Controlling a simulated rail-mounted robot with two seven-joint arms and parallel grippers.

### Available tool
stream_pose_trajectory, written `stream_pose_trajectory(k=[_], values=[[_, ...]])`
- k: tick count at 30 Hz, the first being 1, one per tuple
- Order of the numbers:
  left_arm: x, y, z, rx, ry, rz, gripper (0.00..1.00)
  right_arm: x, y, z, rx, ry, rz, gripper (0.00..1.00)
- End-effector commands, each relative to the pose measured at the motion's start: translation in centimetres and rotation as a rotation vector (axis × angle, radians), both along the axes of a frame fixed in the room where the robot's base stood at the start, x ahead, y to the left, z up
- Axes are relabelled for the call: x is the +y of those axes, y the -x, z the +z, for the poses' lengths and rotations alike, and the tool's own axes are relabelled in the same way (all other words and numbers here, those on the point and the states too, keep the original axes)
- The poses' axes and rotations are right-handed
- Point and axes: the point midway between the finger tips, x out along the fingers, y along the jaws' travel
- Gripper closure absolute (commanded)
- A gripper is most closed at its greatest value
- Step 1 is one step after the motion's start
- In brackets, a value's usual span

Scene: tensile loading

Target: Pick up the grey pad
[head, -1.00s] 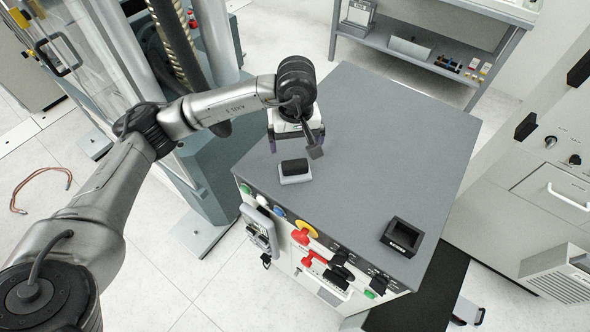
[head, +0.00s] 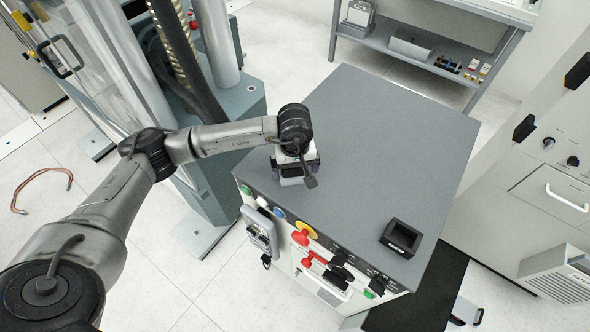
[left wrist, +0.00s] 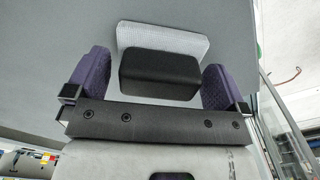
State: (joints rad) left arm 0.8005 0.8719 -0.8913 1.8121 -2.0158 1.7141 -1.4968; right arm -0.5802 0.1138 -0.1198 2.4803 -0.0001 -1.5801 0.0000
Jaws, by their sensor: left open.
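The grey pad (left wrist: 160,74) is a dark block with rounded edges on a white, fine-textured base (left wrist: 165,42). In the left wrist view it lies between the two purple fingers of my left gripper (left wrist: 153,78), with a gap at each side. In the head view my left gripper (head: 297,166) is over the near left part of the grey bench top and hides the dark pad. A bit of the white base (head: 291,181) shows below it. The left gripper is open. My right gripper is not in view.
The grey bench top (head: 390,130) is mostly clear. A small black open box (head: 402,237) sits near its front right corner. Buttons and a red-yellow knob (head: 304,232) line the front panel. A glass-sided machine (head: 100,60) stands at left.

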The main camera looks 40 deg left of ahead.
Motion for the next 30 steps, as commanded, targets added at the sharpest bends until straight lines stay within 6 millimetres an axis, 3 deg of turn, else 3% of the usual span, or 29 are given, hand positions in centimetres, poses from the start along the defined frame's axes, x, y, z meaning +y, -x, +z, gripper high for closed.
stream_pose_trajectory(k=[8, 20, 30], values=[[0.0, -0.01, -0.28, -0.001, 0.001, 0.0, 0.0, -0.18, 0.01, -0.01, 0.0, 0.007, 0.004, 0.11], [0.01, -0.02, -0.23, -0.001, 0.0, 0.0, 0.35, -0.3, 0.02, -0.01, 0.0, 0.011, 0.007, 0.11], [0.03, -0.05, 0.24, -0.003, 0.0, 0.0, 0.35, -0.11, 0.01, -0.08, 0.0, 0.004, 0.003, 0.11]])
